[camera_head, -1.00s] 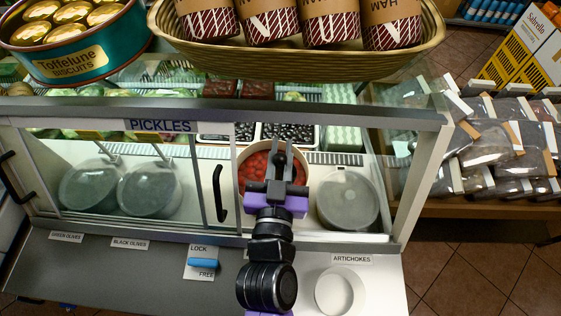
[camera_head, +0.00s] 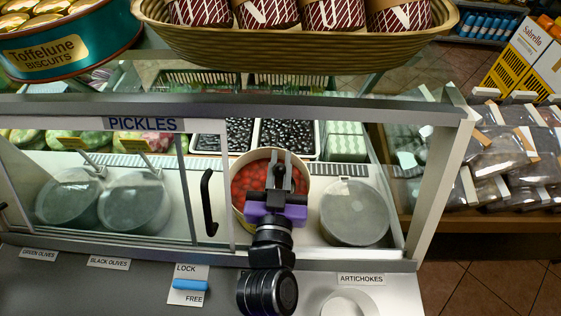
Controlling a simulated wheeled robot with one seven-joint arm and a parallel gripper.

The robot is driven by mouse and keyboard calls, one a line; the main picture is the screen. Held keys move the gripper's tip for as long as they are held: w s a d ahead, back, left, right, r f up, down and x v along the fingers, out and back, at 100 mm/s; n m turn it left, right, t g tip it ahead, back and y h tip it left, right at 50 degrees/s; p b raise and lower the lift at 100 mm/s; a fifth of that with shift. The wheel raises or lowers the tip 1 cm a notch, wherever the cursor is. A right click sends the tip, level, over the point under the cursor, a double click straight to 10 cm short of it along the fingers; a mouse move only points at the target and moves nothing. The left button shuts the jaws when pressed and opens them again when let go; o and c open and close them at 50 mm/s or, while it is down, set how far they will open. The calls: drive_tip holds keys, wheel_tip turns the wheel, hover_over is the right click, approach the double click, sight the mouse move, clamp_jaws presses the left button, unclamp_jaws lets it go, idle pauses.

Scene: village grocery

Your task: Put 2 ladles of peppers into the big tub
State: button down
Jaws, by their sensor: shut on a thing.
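Red peppers (camera_head: 250,181) fill a round cream-rimmed tub (camera_head: 236,163) inside the counter case, behind the open part of the front glass. My gripper (camera_head: 279,168) is over this tub, shut on a thin dark upright piece that looks like the ladle's handle. The ladle's bowl is hidden by the gripper or sunk among the peppers, so I cannot tell if it is loaded. A white round tub (camera_head: 348,304) stands on the front counter below the ARTICHOKES label, cut by the lower edge; I cannot tell if it is the big tub.
A lidded tub (camera_head: 354,212) stands right of the peppers. Two lidded tubs (camera_head: 135,203) with handles are behind glass at left. A black door handle (camera_head: 208,202) and the case's top rail (camera_head: 330,110) are close to my arm. A basket (camera_head: 300,55) sits on top.

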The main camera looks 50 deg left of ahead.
drive_tip(key=shift+f+b, duration=2.1)
drive_tip(key=shift+f, duration=0.2)
wheel_tip(320, 180, up, 12)
drive_tip(key=p, duration=0.9)
drive_tip(key=shift+f, duration=0.2)
drive_tip(key=r+p+v, duration=0.1)
drive_tip(key=p+v, duration=0.1)
drive_tip(key=v, duration=0.5)
drive_tip(key=r+p+v, duration=0.2)
drive_tip(key=p+v, duration=0.1)
drive_tip(key=v, duration=0.5)
drive_tip(key=shift+w+d, duration=0.25)
